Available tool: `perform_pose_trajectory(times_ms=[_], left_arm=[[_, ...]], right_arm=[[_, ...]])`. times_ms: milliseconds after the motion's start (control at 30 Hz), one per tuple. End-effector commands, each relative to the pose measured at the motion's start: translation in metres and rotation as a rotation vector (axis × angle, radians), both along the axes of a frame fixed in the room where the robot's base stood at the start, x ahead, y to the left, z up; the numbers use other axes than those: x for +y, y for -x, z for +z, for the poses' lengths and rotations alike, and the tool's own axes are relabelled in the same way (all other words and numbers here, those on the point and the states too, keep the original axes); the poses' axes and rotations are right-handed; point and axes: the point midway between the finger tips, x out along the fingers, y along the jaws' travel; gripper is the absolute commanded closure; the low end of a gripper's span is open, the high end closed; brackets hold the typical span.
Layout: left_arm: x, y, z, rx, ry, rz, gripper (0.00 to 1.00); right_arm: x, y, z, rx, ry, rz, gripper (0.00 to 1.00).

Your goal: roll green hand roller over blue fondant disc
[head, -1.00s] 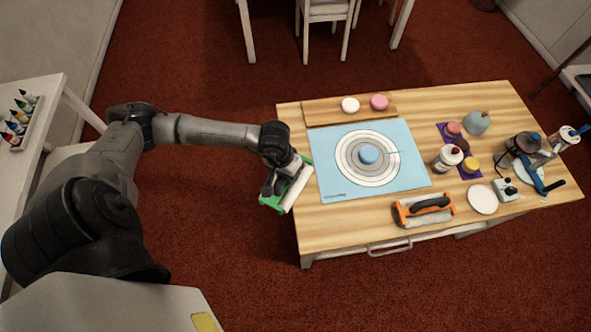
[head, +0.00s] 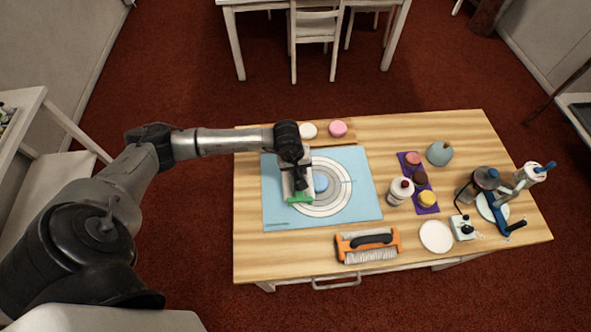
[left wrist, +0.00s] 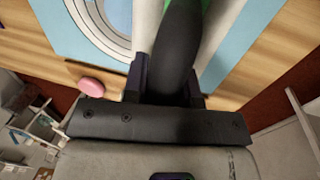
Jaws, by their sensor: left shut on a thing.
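The blue fondant disc (head: 321,183) lies near the centre of the grey ringed target on the light blue mat (head: 366,207). My left gripper (head: 299,184) is shut on the green hand roller (head: 300,197) over the mat, just left of the disc. Whether the roller touches the disc or mat I cannot tell. My right gripper is not in view.
An orange-framed roller (head: 367,246) lies at the table's front edge. A white disc (head: 308,131) and a pink disc (head: 338,129) lie on a wooden board behind the mat. A bottle (head: 400,190), a white plate (head: 436,236) and a stand mixer-like device (head: 484,183) stand to the right.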

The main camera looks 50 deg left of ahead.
Motion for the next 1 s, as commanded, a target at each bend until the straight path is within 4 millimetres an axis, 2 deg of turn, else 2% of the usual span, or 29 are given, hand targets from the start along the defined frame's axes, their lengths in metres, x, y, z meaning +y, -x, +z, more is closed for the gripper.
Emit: perform_pose_trajectory(times_ms=[267, 1000], left_arm=[[-0.013, -0.02, 0.001, -0.006, 0.005, 0.018, 1.0], [-0.069, -0.103, -0.001, -0.006, 0.006, 0.017, 1.0]], right_arm=[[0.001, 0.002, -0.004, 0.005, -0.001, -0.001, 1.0], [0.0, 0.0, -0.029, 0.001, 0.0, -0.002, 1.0]])
